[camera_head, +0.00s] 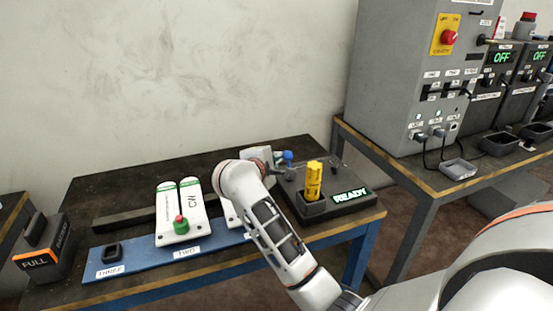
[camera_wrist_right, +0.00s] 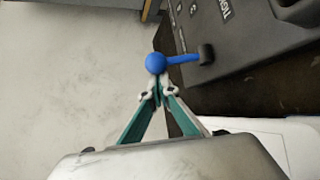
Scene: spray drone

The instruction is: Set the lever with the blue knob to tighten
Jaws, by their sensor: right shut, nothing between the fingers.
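The lever's blue knob (camera_head: 287,155) is at the back of the dark device (camera_head: 345,203) on the left table in the head view. In the right wrist view the blue knob (camera_wrist_right: 156,63) sits on a short blue rod that ends at a dark pivot (camera_wrist_right: 206,54) on the device. My right gripper (camera_wrist_right: 158,90) is shut, its tips just below the knob in the picture; I cannot tell whether they touch it. My left gripper is not in view.
A yellow cylinder (camera_head: 314,181) stands in the device beside a lit READY sign (camera_head: 350,195). A grey control cabinet (camera_head: 400,80) stands on the right table.

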